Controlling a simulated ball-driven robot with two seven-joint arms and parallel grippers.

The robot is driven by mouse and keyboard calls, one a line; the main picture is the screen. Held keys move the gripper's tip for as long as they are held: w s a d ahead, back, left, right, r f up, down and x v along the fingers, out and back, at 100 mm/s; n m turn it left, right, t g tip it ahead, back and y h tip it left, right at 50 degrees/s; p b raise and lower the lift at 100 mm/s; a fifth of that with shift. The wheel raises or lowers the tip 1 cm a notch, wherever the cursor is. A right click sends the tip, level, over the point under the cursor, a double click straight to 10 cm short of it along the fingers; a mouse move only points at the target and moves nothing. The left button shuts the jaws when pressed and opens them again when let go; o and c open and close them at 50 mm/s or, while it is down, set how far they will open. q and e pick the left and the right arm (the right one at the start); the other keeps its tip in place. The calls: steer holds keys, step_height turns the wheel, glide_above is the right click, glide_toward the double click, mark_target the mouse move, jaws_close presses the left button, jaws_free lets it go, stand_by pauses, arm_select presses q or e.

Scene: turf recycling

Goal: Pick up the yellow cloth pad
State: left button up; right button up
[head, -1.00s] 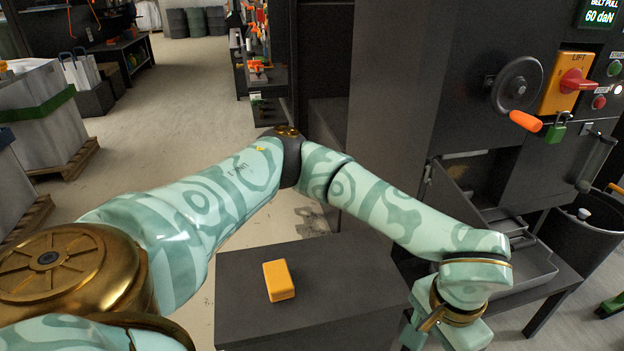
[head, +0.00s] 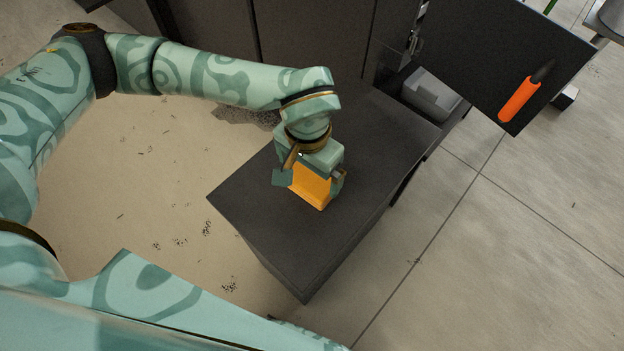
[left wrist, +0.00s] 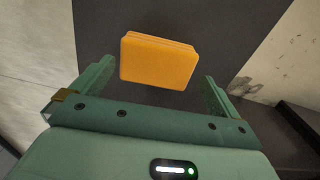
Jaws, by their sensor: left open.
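The yellow cloth pad (head: 311,187) is a yellow-orange block on the dark grey table top, partly hidden by my left gripper in the head view. My left gripper (head: 310,182) is above it with its fingers apart, one on each side of the pad. In the left wrist view the whole pad (left wrist: 159,60) shows between and just beyond the open fingertips (left wrist: 158,78). I see gaps between the pad and both fingers there. My right gripper is not in view.
The dark table (head: 303,256) is otherwise bare around the pad. A dark panel with an orange handle (head: 518,99) juts out at the upper right, near a grey block (head: 432,94). The floor (head: 150,190) left of the table is clear but for scattered dark specks.

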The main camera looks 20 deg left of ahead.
mark_target(311, 178)
arm_select(q)
steer(key=f+b, duration=0.1)
steer(key=f, duration=0.3)
steer(key=shift+w+d+b, duration=0.1)
steer(key=shift+d+b, duration=0.1)
steer(key=shift+b, duration=0.15)
steer(key=shift+f, duration=0.25)
steer(key=shift+a+r, duration=0.1)
steer(key=shift+r, duration=0.05)
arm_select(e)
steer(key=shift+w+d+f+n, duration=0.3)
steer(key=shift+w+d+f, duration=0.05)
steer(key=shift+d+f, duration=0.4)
arm_select(q)
steer(key=shift+c, duration=0.3)
steer(key=c, duration=0.6)
steer(key=shift+c, duration=0.2)
steer(key=shift+r, duration=0.1)
